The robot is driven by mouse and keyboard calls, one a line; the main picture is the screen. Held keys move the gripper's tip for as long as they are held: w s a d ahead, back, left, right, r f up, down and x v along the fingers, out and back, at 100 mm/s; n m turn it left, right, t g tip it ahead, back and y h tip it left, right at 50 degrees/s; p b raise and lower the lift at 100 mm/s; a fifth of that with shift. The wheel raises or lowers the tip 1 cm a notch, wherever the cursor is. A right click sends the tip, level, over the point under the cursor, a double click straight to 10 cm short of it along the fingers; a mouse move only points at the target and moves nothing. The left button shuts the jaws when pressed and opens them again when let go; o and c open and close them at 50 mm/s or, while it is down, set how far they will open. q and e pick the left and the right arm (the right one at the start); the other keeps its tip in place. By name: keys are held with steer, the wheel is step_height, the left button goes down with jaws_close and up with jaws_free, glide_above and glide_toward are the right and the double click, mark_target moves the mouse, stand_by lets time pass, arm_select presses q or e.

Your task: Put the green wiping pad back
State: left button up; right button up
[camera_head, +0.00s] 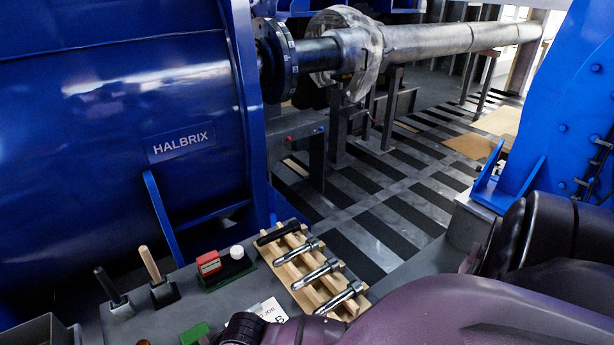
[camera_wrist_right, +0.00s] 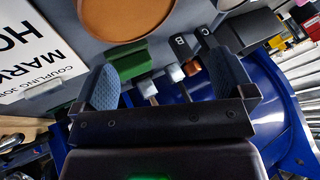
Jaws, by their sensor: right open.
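The green wiping pad (camera_head: 195,333) appears to be the green block on the grey bench at the bottom edge of the head view, partly cut off. A green block, seemingly the same pad, also shows in the right wrist view (camera_wrist_right: 126,62), beyond and between the fingers, nearer the left one. My right gripper (camera_wrist_right: 160,82) is open, with nothing visible between its fingers; the green block looks apart from them. My right arm crosses the lower right of the head view and hides part of the bench. My left gripper is not in view.
A green-based holder (camera_head: 228,274) carries a red block and a white round piece. Two handled tools (camera_head: 152,265) stand left of it. A wooden rack (camera_head: 285,268) holds several metal pins. A white lettered sign (camera_wrist_right: 35,50) and brown disc (camera_wrist_right: 120,15) lie near the gripper.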

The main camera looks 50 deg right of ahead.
steer(key=s+d+t, duration=0.1)
steer(key=s+d, duration=0.1)
steer(key=s+d+f+t+h, duration=0.1)
steer(key=s+d, duration=0.1)
steer(key=s, duration=0.1)
steer(key=s+d+t, duration=0.1)
steer(key=s+d, duration=0.1)
steer(key=shift+s+d+f+h, duration=0.15)
steer(key=shift+s+h, duration=0.15)
steer(key=shift+s, duration=0.05)
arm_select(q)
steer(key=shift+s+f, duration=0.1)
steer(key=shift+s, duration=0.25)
arm_select(e)
steer(key=s+d+n+t+h, duration=0.1)
steer(key=s+d+t+h, duration=0.1)
steer(key=s+d, duration=0.5)
steer(key=shift+s+r+n+h, duration=0.3)
steer(key=shift+s+r+h, duration=0.1)
steer(key=shift+s, duration=0.15)
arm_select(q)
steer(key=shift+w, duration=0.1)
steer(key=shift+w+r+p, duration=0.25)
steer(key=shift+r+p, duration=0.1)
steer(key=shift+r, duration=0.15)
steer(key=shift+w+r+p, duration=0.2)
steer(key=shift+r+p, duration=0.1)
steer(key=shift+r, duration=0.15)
arm_select(e)
steer(key=shift+r, duration=0.5)
